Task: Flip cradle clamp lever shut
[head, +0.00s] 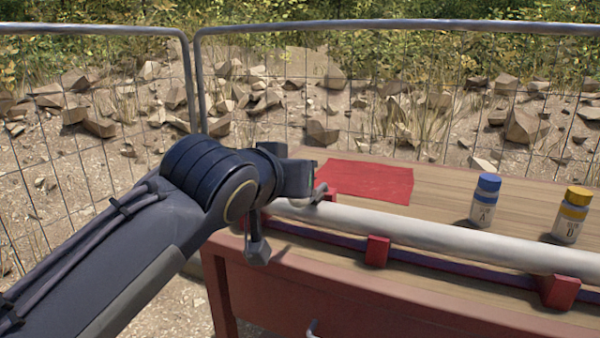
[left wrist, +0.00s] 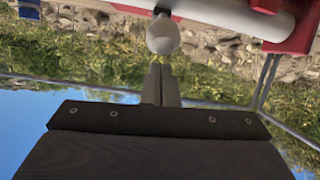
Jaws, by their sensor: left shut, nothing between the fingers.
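My left gripper (head: 300,178) is above the left end of a pale pipe (head: 420,235) lying in red cradle blocks (head: 377,250). Its fingers are hardly distinguishable in the head view. The left wrist view, which is upside down, shows its narrow fingers (left wrist: 160,82) shut together and empty. A rounded grey knob (left wrist: 162,36) on a dark stem, apparently the clamp lever, is just past the fingertips; contact cannot be told. My right gripper is not in view.
A red mat (head: 368,181) lies on the wooden table (head: 440,190) behind the pipe. A blue-capped bottle (head: 485,200) and a yellow-capped bottle (head: 572,215) stand at the right. A wire fence (head: 400,100) runs behind the table.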

